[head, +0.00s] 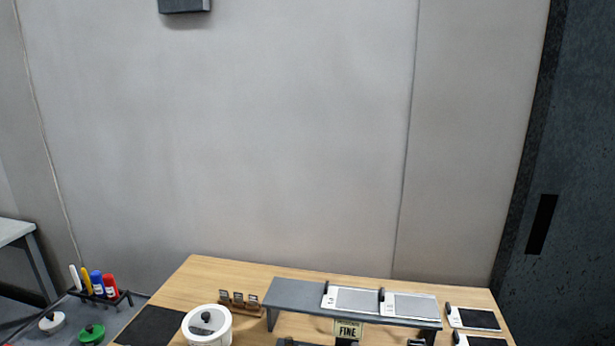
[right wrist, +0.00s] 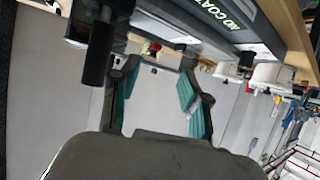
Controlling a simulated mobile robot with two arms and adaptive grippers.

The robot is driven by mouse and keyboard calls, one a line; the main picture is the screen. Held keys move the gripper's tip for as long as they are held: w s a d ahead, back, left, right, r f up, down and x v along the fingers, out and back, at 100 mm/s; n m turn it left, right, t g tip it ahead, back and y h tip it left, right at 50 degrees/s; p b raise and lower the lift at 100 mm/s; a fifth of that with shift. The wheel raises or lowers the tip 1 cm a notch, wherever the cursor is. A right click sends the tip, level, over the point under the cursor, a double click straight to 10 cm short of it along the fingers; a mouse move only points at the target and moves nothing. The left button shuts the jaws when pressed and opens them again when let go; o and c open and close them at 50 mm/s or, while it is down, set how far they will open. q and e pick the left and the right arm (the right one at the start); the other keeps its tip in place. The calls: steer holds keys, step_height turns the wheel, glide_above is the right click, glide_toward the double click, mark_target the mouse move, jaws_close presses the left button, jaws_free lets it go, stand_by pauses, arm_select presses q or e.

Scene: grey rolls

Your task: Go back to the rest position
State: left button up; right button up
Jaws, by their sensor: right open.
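My right gripper (right wrist: 158,72) shows in the right wrist view, with its two fingers spread apart and green pads on their inner sides. Nothing is seen between the fingers. Neither gripper shows in the head view, so my left gripper is out of sight. The wooden table (head: 180,284) fills the lower part of the head view, with its near part cut off by the frame.
A grey raised stand (head: 295,294) on the table carries two flat grey-and-white items. A white lidded pot (head: 207,327) stands left of it, near a black mat (head: 150,326). A marker rack (head: 101,295) is further left. A dark panel (head: 570,170) rises at right.

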steer(key=s+d+f+g+h, duration=0.2)
steer(key=s+g, duration=0.7)
steer(key=s, duration=0.7)
step_height(320, 180, down, 29)
steer(key=s+g+b, duration=0.1)
steer(key=s+b, duration=0.1)
steer(key=b, duration=0.1)
steer(key=s+d+f+g+b, duration=0.1)
steer(key=s+d+f+b, duration=0.1)
steer(key=s+f, duration=1.4)
steer(key=shift+d+f+g, duration=0.3)
steer(key=shift+d+f, duration=0.2)
steer(key=shift+f, duration=0.2)
steer(key=shift+s, duration=0.1)
